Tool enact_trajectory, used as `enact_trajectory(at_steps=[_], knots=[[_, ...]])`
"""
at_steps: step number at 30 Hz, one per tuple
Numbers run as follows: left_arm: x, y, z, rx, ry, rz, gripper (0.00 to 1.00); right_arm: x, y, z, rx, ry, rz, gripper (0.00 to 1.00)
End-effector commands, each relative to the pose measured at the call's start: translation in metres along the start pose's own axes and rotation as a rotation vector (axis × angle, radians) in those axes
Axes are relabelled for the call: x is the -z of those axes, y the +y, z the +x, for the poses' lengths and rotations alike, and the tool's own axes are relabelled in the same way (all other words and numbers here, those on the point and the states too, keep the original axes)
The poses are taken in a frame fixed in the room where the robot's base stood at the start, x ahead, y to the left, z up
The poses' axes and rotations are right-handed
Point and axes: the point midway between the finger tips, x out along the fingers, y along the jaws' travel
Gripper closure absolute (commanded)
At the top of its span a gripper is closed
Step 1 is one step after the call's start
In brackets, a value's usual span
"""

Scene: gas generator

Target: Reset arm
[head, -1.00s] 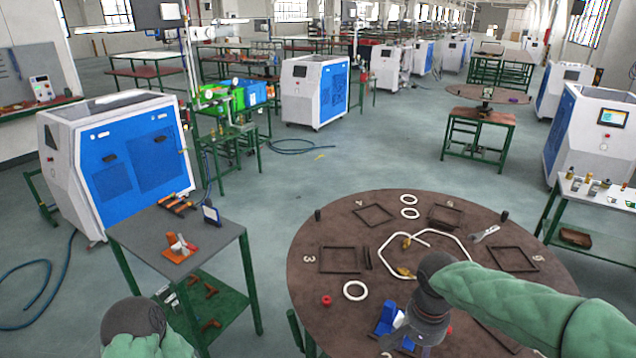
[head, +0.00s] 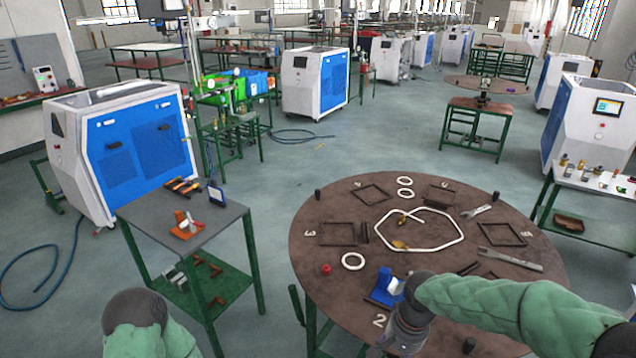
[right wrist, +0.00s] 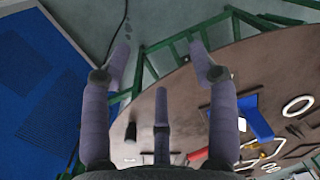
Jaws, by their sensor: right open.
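My right arm reaches in from the right over the near part of the round brown table (head: 309,268). My right gripper (head: 400,340) is at the table's near edge, beside a blue block (head: 384,289). In the right wrist view the right gripper (right wrist: 160,75) has its fingers spread with nothing between them, above the table edge and floor. My left arm shows at the bottom left of the head view as a dark joint and green sleeve; its gripper is not in view.
The table holds a white hose loop (head: 461,238), white rings (head: 353,261), a red piece (head: 326,269), wrenches (head: 510,259) and dark square frames. A small grey-topped table (head: 185,235) stands left, with tools on it. Open floor (head: 330,160) lies beyond.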

Motion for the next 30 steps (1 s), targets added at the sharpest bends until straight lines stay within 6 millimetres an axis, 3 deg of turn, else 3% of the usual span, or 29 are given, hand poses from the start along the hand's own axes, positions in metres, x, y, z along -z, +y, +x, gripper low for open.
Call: enact_trajectory(at_steps=[8,12,18,24,30], knots=[[0.001,-0.006,0.018,0.0,0.001,0.0,0.41,-0.021,-0.014,0.114,0.098,-0.065,-0.099,0.4],[0.001,-0.01,0.029,0.0,0.0,0.0,0.41,-0.042,-0.016,0.183,0.163,-0.084,-0.144,0.4],[0.002,-0.015,0.044,0.0,0.001,0.0,0.41,-0.081,-0.01,0.267,0.229,-0.082,-0.185,0.4],[0.002,-0.02,0.056,0.0,0.0,0.0,0.41,-0.12,0.005,0.327,0.25,-0.059,-0.209,0.4],[0.003,-0.022,0.061,0.0,0.001,0.0,0.41,-0.14,0.016,0.351,0.246,-0.036,-0.226,0.4]])
